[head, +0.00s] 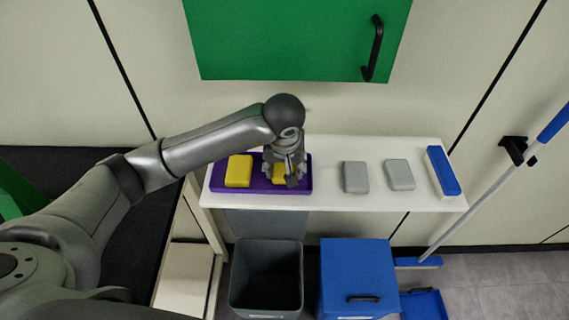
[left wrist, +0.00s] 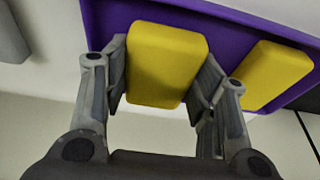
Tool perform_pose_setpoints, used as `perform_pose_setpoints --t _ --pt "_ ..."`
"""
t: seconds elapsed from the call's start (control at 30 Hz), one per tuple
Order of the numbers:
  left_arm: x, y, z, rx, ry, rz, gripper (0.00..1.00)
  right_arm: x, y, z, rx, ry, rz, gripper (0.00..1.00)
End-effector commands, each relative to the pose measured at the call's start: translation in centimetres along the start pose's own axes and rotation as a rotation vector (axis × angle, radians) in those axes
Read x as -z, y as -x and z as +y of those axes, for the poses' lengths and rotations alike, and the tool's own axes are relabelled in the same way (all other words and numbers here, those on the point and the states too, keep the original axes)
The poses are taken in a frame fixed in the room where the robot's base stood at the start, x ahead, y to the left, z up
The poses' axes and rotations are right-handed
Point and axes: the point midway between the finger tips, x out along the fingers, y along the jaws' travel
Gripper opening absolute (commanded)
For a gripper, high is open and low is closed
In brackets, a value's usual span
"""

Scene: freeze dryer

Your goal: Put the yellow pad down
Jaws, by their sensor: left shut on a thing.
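My left gripper (head: 285,175) is above the right part of a purple tray (head: 218,186) on a white shelf. It is shut on a yellow pad (left wrist: 165,65), with one finger on each side of it. In the head view the gripper partly covers this held pad (head: 283,172). The held pad is over the tray; I cannot tell whether it touches the tray's surface. A second yellow pad (head: 239,171) lies on the tray's left part and also shows at the right in the left wrist view (left wrist: 270,75). My right gripper is not in view.
The white shelf (head: 326,201) also holds two grey pads (head: 355,177) (head: 399,174) and a blue-and-white block (head: 443,171) to the right. A green door (head: 290,40) is above. A grey bin (head: 266,277) and a blue bin (head: 357,277) stand below. A long-handled tool (head: 485,195) leans at right.

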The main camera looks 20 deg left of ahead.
Motion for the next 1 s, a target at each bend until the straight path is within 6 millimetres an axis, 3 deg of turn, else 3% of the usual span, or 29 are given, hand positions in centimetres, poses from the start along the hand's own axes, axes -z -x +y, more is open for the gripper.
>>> perform_pose_setpoints --t 0.17,0.7,0.73,0.87,1.0 --pt "-0.3 -1.1 0.0 0.0 0.002 0.0 0.34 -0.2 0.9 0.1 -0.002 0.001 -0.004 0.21" --pt "-0.6 -2.0 0.0 0.0 0.0 0.002 0.34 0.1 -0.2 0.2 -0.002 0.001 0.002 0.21" --pt "-0.6 -1.9 0.0 0.0 0.0 0.001 0.55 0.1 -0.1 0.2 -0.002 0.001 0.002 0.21" --pt "-0.6 -1.9 0.0 0.001 -0.001 -0.002 0.72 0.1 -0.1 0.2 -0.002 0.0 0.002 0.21" --pt "-0.6 -1.9 0.0 0.001 0.0 -0.002 0.74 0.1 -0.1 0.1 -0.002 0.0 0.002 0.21"
